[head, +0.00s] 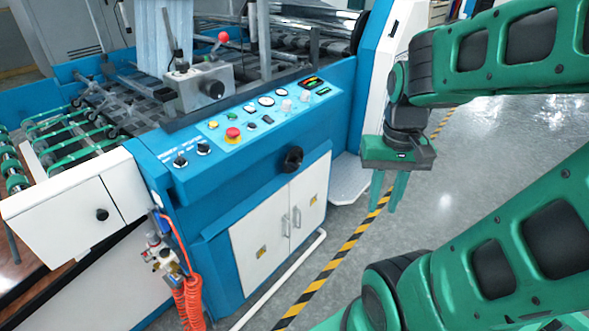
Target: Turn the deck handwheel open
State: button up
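A black handwheel (292,160) sits on the blue front of the machine, below the right part of the control panel and above the white cabinet doors. I cannot tell how far it is turned. My gripper (384,207) is right of the wheel in the picture, clear of the machine. Its green fingers point down and stand apart with nothing between them. Nothing hides the handwheel.
The control panel (270,108) has a red emergency button (232,134) and several knobs. White cabinet doors (280,225) with upright handles lie below. Orange coiled hose (188,296) hangs at the left corner. Open floor with yellow-black tape (340,255) lies right of the machine.

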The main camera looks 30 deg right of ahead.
aim_at(295, 167)
jog(key=w+a+f+m+t+y, duration=0.15)
jog(key=w+f+m+y, duration=0.3)
jog(key=w+f, duration=0.65)
jog(key=w+a+f+m+t+y, duration=0.15)
jog(key=w+f+m+y, duration=0.35)
jog(key=w+f, duration=0.7)
jog(key=w+d+m+t+h, duration=0.3)
jog(key=w+d+m+t, duration=0.95)
jog(key=m, duration=0.55)
jog(key=shift+t, duration=0.85)
jog(key=x, duration=0.3)
jog(key=a+x, duration=0.1)
jog(key=x, duration=0.5)
jog(key=shift+a+r, duration=0.3)
jog(key=shift+a, duration=0.2)
grip_shut()
